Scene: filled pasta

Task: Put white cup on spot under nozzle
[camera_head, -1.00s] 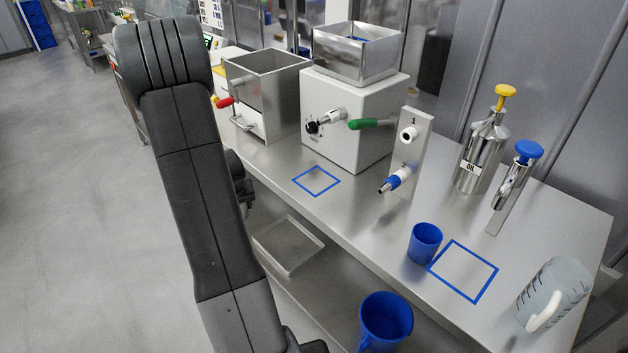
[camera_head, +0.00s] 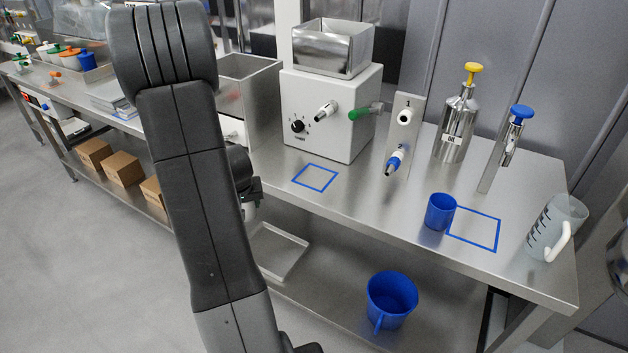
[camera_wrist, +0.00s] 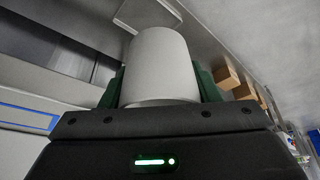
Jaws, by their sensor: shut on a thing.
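My gripper (camera_wrist: 160,84) is shut on the white cup (camera_wrist: 158,62), with a green finger on each side of it in the wrist view. In the head view my gripper (camera_head: 248,188) shows partly behind my arm, and a bit of the cup (camera_head: 250,211) shows below it, left of the worktop's front edge. The spot is a blue square outline (camera_head: 315,177) on the steel worktop, and it is empty. The nozzle (camera_head: 325,111) sticks out of the white machine (camera_head: 345,135) above it.
A blue cup (camera_head: 440,212) stands beside a second blue square (camera_head: 473,230). A clear jug (camera_head: 550,225), an oil dispenser (camera_head: 455,130) and a blue-tipped nozzle (camera_head: 394,162) are to the right. A blue jug (camera_head: 391,298) and a tray (camera_head: 280,252) are on the lower shelf.

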